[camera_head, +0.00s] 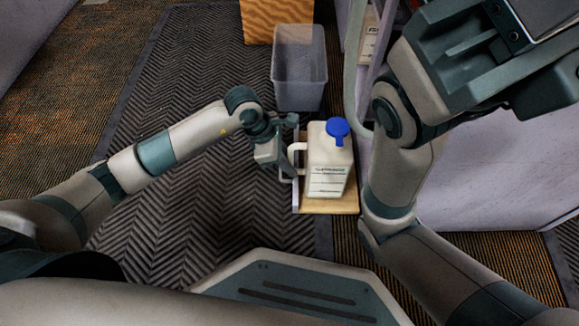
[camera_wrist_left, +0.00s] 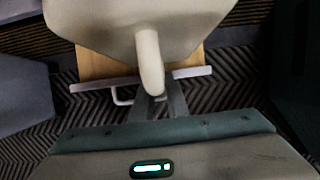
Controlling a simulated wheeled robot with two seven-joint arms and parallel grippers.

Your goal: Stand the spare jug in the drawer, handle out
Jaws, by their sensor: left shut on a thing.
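The white jug (camera_head: 329,172) with a blue cap stands upright in the head view, over the pulled-out drawer (camera_head: 345,208) with a pale wooden bottom. Its handle (camera_head: 297,147) points left, toward the drawer's front. My left gripper (camera_head: 286,172) is shut on this handle from the left. In the left wrist view the jug (camera_wrist_left: 110,28) fills the top, with its handle (camera_wrist_left: 150,62) running down between the fingers of my left gripper (camera_wrist_left: 154,104). Whether the jug's base touches the drawer bottom I cannot tell. My right gripper (camera_head: 480,60) looms close at the upper right; its fingertips are unclear.
A grey translucent bin (camera_head: 298,85) stands behind the drawer, with a wood-grained box (camera_head: 272,18) beyond it. A pale cabinet (camera_head: 480,185) is to the right, partly behind my right arm. The dark herringbone mat (camera_head: 190,90) at left is clear.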

